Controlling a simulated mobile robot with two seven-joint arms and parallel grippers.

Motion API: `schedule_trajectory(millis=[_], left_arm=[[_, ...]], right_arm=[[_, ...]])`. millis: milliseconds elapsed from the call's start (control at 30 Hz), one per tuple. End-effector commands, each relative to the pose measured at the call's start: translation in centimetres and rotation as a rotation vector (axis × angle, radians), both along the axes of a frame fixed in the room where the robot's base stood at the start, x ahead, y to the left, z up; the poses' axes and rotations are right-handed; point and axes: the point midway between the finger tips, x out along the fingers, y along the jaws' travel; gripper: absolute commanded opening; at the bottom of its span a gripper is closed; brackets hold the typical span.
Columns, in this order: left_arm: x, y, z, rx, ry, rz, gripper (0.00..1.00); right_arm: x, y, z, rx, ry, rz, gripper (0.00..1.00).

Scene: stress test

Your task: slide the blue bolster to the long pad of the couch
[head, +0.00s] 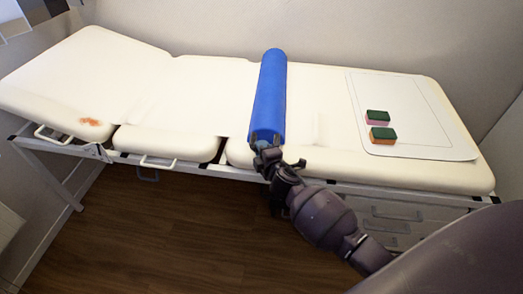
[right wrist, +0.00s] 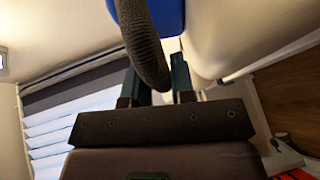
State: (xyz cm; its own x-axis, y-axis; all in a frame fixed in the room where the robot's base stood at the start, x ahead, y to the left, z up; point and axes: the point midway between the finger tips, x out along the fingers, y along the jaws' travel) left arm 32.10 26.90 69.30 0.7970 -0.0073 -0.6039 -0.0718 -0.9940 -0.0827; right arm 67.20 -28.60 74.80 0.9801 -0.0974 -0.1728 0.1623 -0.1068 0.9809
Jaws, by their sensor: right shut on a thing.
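The blue bolster (head: 269,95) lies across the couch, its near end at the front edge. It rests at the left end of the long pad (head: 325,165), beside the short middle pad (head: 170,145); it partly hides the seam. My right gripper (head: 268,158) is at the bolster's near end. In the right wrist view, its fingers (right wrist: 158,85) are shut on a dark, curved, textured loop (right wrist: 143,45) just below the blue bolster (right wrist: 165,12). My left gripper is not in view.
A white sheet (head: 425,105) lies on the right part of the long pad, with a pink-and-green sponge (head: 377,117) and an orange-and-green sponge (head: 382,136) on it. The pad is bare between bolster and sheet. A reddish stain (head: 90,121) marks the left pad. A wall runs behind.

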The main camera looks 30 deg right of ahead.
Motion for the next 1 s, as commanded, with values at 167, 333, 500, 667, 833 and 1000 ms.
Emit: schedule_trajectory(millis=[167,333,500,667,833,1000], left_arm=[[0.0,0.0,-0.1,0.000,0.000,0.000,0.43],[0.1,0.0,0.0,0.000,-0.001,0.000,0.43],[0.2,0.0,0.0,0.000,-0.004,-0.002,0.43],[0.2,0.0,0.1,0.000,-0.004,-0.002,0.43],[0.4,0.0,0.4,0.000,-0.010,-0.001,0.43],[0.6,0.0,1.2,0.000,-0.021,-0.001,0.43]], right_arm=[[-0.1,-0.2,-0.4,-0.002,0.008,-0.004,0.00],[-0.1,-0.1,-0.3,-0.001,0.006,-0.003,0.42],[-0.1,-0.1,-0.2,-0.001,0.003,-0.003,0.53],[-0.1,0.0,-0.1,0.000,0.002,-0.002,0.53],[-0.8,0.0,0.1,0.001,0.001,-0.002,0.53],[-3.1,0.3,0.7,0.002,-0.001,-0.002,0.53]])
